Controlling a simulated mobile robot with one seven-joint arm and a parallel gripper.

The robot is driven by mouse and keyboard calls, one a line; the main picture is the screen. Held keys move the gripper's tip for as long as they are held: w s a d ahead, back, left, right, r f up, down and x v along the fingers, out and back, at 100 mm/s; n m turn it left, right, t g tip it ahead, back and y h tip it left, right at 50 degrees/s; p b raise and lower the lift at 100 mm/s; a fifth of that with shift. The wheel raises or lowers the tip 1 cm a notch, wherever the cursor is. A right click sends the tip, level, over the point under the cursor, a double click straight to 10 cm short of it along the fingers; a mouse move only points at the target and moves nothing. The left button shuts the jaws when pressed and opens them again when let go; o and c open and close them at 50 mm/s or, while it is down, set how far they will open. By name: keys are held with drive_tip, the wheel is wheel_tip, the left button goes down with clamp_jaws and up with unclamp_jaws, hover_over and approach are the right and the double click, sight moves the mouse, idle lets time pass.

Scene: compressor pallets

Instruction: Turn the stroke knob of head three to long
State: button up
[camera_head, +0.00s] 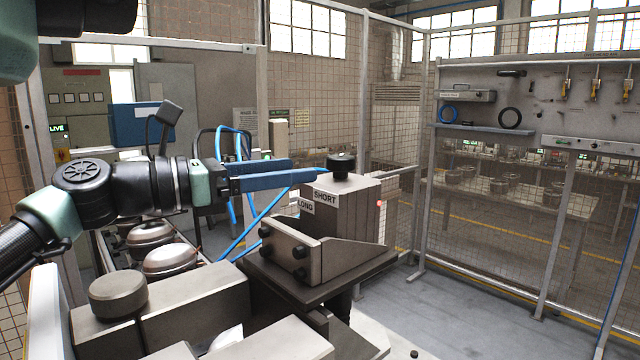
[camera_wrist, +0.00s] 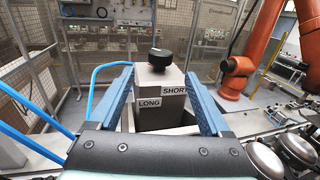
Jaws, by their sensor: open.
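The stroke knob (camera_head: 341,166) is a round black knob on top of a grey block-shaped head (camera_head: 352,212). The block carries a SHORT label (camera_head: 325,198) and a LONG label (camera_head: 306,206). In the wrist view the knob (camera_wrist: 161,57) stands ahead, between the lines of the two fingers, with LONG (camera_wrist: 149,103) at left and SHORT (camera_wrist: 174,91) at right below it. My gripper (camera_head: 308,174) has blue fingers and is open and empty. Its tips are left of the knob and apart from it. No head number is readable.
A grey bracket (camera_head: 310,250) stands in front of the head. A wider dark knob (camera_head: 118,292) sits on a nearer block. Blue hoses (camera_head: 232,205) hang behind my gripper. Mesh fencing encloses the cell. An orange robot arm (camera_wrist: 262,45) stands at right in the wrist view.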

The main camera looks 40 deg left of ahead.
drive_tip(key=shift+b+v, duration=0.5)
drive_tip(key=shift+v, duration=1.55)
